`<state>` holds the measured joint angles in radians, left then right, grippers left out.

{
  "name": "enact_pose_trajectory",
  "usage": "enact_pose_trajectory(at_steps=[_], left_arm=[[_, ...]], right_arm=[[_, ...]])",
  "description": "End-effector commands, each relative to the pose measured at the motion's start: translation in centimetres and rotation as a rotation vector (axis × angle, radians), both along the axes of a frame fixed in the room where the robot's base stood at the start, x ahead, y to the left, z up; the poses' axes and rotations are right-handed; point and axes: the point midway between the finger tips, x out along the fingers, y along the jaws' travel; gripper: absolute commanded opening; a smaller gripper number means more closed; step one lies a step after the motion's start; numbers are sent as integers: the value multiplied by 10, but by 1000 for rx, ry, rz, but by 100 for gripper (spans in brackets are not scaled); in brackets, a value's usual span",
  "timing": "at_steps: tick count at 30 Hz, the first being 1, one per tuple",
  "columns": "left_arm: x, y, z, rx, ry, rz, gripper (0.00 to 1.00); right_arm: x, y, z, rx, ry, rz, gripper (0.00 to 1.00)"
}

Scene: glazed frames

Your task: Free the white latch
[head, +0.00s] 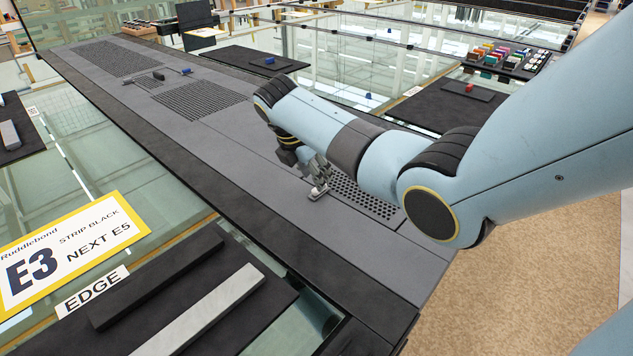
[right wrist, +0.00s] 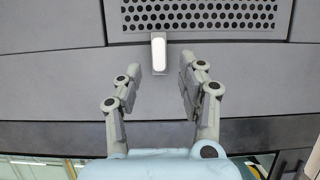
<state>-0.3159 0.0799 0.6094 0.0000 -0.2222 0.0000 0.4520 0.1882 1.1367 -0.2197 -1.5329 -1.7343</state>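The white latch (right wrist: 159,53) is a small upright bar with a pale face and grey sides in the right wrist view. It sits at the near edge of a perforated dark grille (right wrist: 200,15). In the head view the latch (head: 318,193) shows small and pale just below my right gripper (head: 318,172). My right gripper (right wrist: 160,66) is open, with one finger to each side of the latch's near end and a gap on both sides. I cannot tell whether the fingertips are down at the latch's height. My left gripper is not in view.
A long grey panel (head: 200,125) with further grilles (head: 200,98) runs to the far left. A yellow-edged E3 sign (head: 70,250) and a light strip (head: 205,310) are at lower left. A black tray (head: 435,108) with a red block stands beyond my right arm.

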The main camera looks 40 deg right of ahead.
Motion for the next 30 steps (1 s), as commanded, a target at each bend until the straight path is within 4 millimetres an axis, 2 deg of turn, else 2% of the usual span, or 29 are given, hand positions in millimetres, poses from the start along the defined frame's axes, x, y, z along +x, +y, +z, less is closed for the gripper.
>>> enact_pose_trajectory(at_steps=[3, 7, 12, 18, 27, 30], left_arm=[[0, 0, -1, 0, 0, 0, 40], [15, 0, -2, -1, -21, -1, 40], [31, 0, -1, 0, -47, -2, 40], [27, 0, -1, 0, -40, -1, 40], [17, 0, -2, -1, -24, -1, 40], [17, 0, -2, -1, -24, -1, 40]], right_arm=[[0, -8, -20, 1, 2, -2, 39], [1, -13, -33, 2, -1, -2, 39], [2, -16, -40, 2, -2, -1, 39], [2, -16, -40, 1, -3, -1, 39], [2, -16, -40, 1, -3, -1, 2], [2, -16, -40, 1, -3, -1, 0]])
